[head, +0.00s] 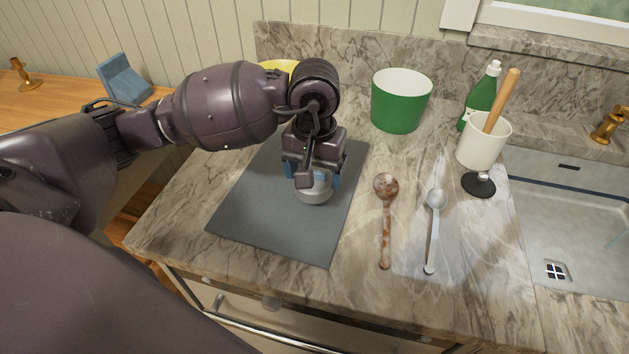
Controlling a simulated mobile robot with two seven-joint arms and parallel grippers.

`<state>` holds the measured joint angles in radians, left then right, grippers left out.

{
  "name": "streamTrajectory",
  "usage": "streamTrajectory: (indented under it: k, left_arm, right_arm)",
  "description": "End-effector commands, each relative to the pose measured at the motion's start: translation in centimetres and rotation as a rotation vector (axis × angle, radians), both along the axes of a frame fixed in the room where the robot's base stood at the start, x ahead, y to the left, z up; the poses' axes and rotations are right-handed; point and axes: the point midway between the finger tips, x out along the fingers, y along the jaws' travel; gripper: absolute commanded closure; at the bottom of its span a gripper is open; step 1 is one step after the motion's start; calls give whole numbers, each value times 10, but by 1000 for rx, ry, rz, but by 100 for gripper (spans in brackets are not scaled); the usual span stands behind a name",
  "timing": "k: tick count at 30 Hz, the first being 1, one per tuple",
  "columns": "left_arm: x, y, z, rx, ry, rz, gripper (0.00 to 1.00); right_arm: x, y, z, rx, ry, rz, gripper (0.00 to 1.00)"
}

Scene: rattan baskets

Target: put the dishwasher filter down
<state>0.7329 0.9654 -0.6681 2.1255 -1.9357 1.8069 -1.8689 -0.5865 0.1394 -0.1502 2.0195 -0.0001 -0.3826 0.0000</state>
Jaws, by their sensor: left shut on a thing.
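My left gripper (313,180) points down over the dark grey mat (265,215) on the marble counter. It is shut on a small round white-grey thing, the dishwasher filter (314,196), whose lower part shows below the fingers. The filter is at the mat's right part; I cannot tell whether it touches the mat or hangs just above it. The gripper hides its upper part. My right gripper is not in view.
A brown spoon (386,215) and a grey ladle (433,228) lie right of the mat. A green pot (400,102), a green bottle (480,101) and a white cup (484,145) stand behind. The sink (580,210) is at the right. The mat's front left is clear.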

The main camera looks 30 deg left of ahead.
Motion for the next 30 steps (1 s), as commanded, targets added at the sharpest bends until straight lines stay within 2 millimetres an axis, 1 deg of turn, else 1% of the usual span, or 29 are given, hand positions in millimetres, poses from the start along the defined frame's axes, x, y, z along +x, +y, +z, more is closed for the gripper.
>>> streamTrajectory:
  k: [1,3,6,14,19,20,21,23,30]
  left_arm:
    - [0,0,-9,-1,4,1,45]
    - [0,0,-19,-1,5,2,45]
    - [0,0,-28,-2,3,0,45]
    - [0,0,-29,0,0,0,45]
    - [0,0,-34,1,1,0,45]
    - [0,0,-33,1,1,0,16]
    - [0,0,-32,0,0,0,10]
    - [0,0,-32,0,0,0,1]
    - [0,0,-32,0,0,0,0]
  right_arm:
    - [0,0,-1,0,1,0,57]
    - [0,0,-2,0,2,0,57]
    - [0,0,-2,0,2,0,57]
    - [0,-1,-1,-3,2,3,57]
    - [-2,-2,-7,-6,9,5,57]
    - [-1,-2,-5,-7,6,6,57]
    - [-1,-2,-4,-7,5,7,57]
    - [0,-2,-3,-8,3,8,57]
    - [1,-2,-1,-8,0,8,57]
